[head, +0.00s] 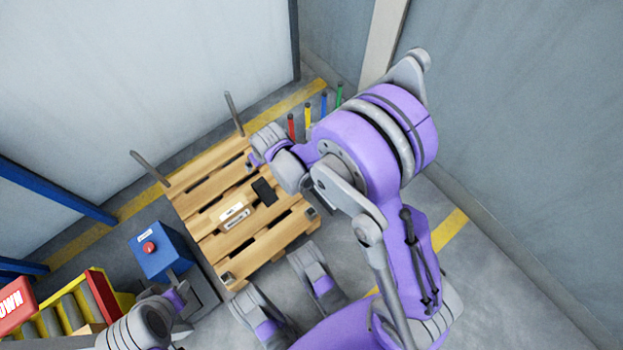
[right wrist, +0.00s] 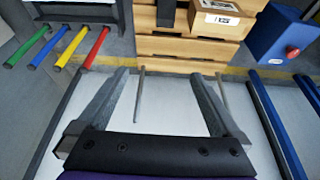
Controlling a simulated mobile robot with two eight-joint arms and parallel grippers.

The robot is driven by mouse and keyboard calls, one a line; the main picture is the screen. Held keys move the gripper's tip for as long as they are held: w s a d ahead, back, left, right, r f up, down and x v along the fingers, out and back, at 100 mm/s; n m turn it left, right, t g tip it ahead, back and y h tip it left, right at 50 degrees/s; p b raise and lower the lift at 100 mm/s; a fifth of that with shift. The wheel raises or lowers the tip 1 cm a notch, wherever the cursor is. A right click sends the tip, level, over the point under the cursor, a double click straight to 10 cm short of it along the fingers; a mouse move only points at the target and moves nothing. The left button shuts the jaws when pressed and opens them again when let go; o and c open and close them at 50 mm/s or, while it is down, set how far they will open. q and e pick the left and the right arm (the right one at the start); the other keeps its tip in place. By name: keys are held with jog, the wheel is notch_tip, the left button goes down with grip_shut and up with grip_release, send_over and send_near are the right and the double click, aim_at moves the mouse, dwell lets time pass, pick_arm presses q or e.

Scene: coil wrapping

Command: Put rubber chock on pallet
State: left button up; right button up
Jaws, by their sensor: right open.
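The black rubber chock (head: 264,191) rests on the wooden pallet (head: 285,228), beside a labelled cardboard box. In the right wrist view the chock (right wrist: 166,13) shows at the top edge, partly cut off, with the pallet (right wrist: 185,48) below it. My right gripper (head: 251,161) is over the far right part of the pallet in the head view. In the right wrist view its two fingers (right wrist: 160,76) are apart with nothing between them, clear of the chock. My left gripper (head: 178,296) is at the lower left near the blue box; its fingers cannot be made out.
The cardboard box (head: 237,216) sits mid-pallet. Two grey posts stand along the far side, one of them upright at the back (head: 234,113). Coloured poles (head: 308,115) stand by the wall.

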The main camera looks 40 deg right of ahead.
jog(key=s+r, duration=0.7)
jog(key=s, duration=0.4)
jog(key=s+d+r, duration=0.1)
jog(key=s+r, duration=0.6)
jog(key=s, duration=0.4)
jog(key=shift+d+r, duration=0.2)
jog(key=shift+r, duration=0.05)
